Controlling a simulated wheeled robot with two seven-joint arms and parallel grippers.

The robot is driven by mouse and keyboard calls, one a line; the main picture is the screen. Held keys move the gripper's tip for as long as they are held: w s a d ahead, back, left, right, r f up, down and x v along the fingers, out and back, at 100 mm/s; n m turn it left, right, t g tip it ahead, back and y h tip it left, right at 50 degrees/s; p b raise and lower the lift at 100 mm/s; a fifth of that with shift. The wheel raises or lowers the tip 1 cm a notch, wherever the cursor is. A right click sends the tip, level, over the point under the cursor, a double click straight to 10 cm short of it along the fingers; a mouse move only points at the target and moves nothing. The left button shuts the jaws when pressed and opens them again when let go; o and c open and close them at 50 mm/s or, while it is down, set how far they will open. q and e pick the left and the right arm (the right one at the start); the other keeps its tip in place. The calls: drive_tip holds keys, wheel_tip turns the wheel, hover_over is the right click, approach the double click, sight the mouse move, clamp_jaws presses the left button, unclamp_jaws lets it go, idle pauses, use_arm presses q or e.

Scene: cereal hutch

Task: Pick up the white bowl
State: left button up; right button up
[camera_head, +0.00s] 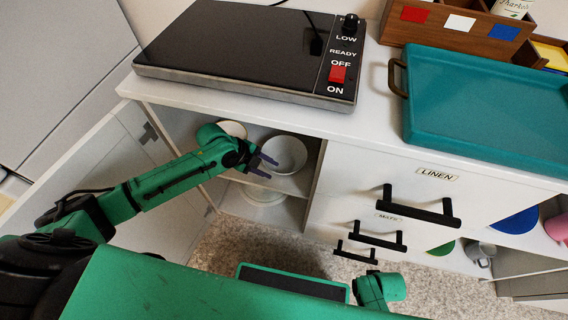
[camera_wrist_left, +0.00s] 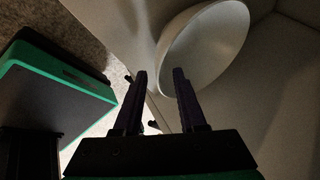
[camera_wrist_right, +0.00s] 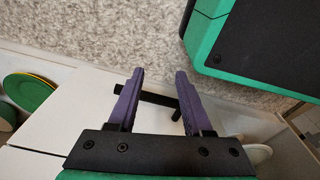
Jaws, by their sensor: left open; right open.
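The white bowl (camera_head: 287,150) stands on the upper shelf of the open cupboard below the counter. My left gripper (camera_head: 267,166) is open and empty at the bowl's left side, with its fingers pointing toward it. In the left wrist view the bowl (camera_wrist_left: 207,48) shows large and tilted just beyond the fingertips (camera_wrist_left: 160,76). My right gripper (camera_wrist_right: 160,73) is open and empty in the right wrist view, above a dark drawer handle and the carpet.
Another pale round dish (camera_head: 232,129) sits left of the bowl, partly behind my left arm. White dishware (camera_head: 264,196) is on the lower shelf. A hot plate (camera_head: 240,50) and teal tray (camera_head: 490,105) lie on the counter above. Drawers with black handles (camera_head: 420,205) border the cupboard's right.

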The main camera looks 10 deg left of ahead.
use_arm(q)
drive_tip(key=shift+b+x, duration=0.45)
drive_tip(key=shift+x, duration=0.35)
clamp_jaws()
use_arm(e)
drive_tip(key=shift+w+a+r, duration=0.15)
drive_tip(key=shift+w+r, duration=0.4)
drive_tip(key=shift+w+a+r, duration=0.15)
drive_tip(key=shift+w+r, duration=0.35)
drive_tip(key=shift+w, duration=0.05)
